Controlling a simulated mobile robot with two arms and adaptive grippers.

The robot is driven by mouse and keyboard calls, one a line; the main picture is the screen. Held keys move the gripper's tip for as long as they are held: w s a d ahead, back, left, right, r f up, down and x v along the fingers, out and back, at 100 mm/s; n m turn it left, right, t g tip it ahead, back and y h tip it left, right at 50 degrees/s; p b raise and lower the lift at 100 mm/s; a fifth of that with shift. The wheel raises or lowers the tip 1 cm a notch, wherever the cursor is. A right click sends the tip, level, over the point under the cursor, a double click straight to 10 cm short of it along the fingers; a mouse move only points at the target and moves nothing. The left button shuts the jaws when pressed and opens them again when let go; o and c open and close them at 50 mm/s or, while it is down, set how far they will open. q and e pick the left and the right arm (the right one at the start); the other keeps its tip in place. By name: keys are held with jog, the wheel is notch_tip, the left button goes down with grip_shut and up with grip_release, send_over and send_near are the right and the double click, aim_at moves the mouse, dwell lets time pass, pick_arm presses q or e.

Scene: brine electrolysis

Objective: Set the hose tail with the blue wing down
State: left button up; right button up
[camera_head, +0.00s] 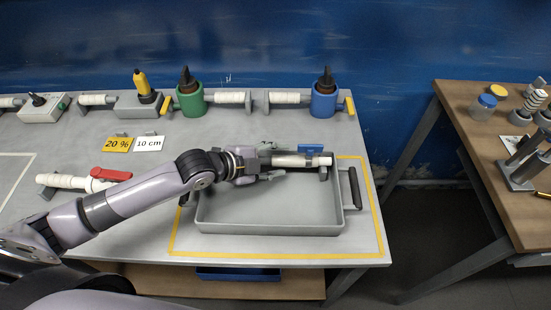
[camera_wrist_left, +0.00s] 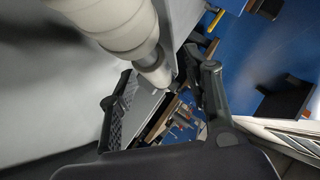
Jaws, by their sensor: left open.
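The hose tail with the blue wing (camera_head: 310,160) lies sideways at the back edge of the grey tray (camera_head: 270,228). Its pale body points right and its blue wing (camera_head: 310,148) is on top. A small grey piece shows under its right end; whether it rests on this is unclear. My left gripper (camera_head: 275,161) is open at the hose tail's left end, with fingers on either side. In the left wrist view, a pale ribbed body (camera_wrist_left: 122,25) passes close by the open left gripper (camera_wrist_left: 165,75); contact is unclear. My right gripper is out of view.
The tray has dark side handles and looks empty, inside a yellow outline. A white hose tail with a red wing (camera_head: 108,174) lies at left. Green (camera_head: 190,102) and blue (camera_head: 323,103) holders stand behind. A wooden table (camera_head: 490,125) is at right, across a gap.

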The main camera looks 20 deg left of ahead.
pick_arm(q)
jog(key=shift+r, duration=0.2)
jog(key=shift+r+p, duration=0.35)
jog(key=shift+r, duration=0.2)
jog(key=b+v, duration=0.1)
jog(key=v, duration=1.1)
jog(key=shift+f, duration=0.15)
